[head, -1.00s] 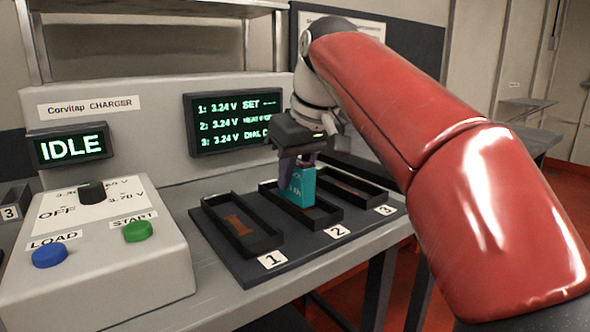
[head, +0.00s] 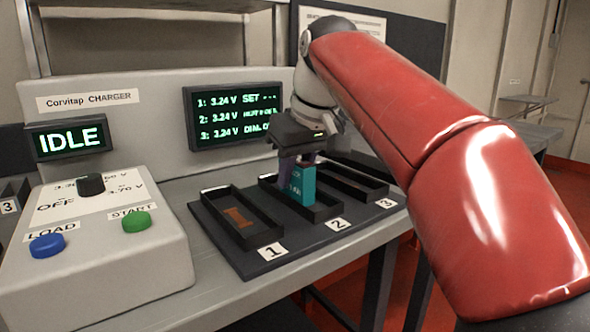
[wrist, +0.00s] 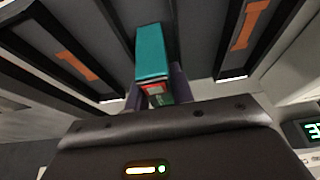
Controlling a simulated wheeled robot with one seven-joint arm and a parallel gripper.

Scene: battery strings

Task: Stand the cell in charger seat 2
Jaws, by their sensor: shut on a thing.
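The teal cell (head: 301,184) stands upright in the middle tray, seat 2 (head: 322,213), on the dark charger base. Whether its bottom touches the tray floor is hidden by the tray wall. My gripper (head: 297,158) is above it, shut on its upper part. In the wrist view the teal cell (wrist: 151,52) shows between the two fingers (wrist: 155,92), with a red and dark patch near the grip.
Seat 1 (head: 268,238) and seat 3 (head: 372,192) are empty trays on either side. The charger display (head: 68,141) reads IDLE. A control box with a dial (head: 91,185), blue LOAD button (head: 47,245) and green START button (head: 136,221) stands at left.

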